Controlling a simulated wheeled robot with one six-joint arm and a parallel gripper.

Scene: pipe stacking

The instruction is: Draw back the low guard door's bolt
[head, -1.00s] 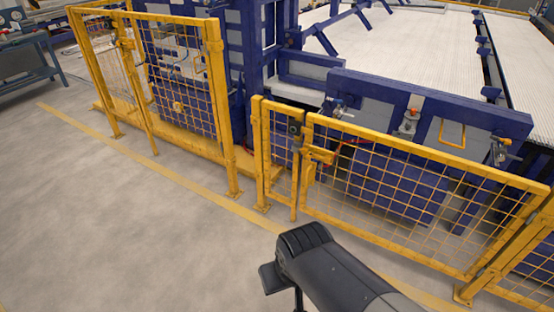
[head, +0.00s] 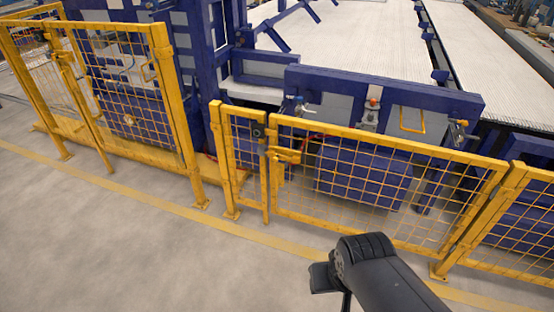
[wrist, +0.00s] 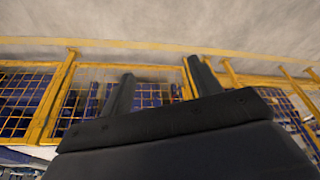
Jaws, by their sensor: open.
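The low guard door (head: 390,143) is a yellow mesh panel in the head view, right of centre, and it looks closed. Its yellow bolt (head: 286,156) sits at the door's upper left corner, beside a narrow yellow post (head: 265,180). My dark arm (head: 375,270) shows at the bottom of the head view, in front of the door and apart from the bolt. In the wrist view my gripper (wrist: 160,68) is open and empty, its two dark fingers spread before the yellow fence. I cannot make out the bolt clearly there.
A taller yellow guard fence (head: 120,90) stands at the left. Another mesh panel (head: 515,230) adjoins at the right. Blue machinery (head: 385,90) stands behind the low door. A yellow line (head: 160,202) marks the floor along the fence; grey floor (head: 110,250) before it is clear.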

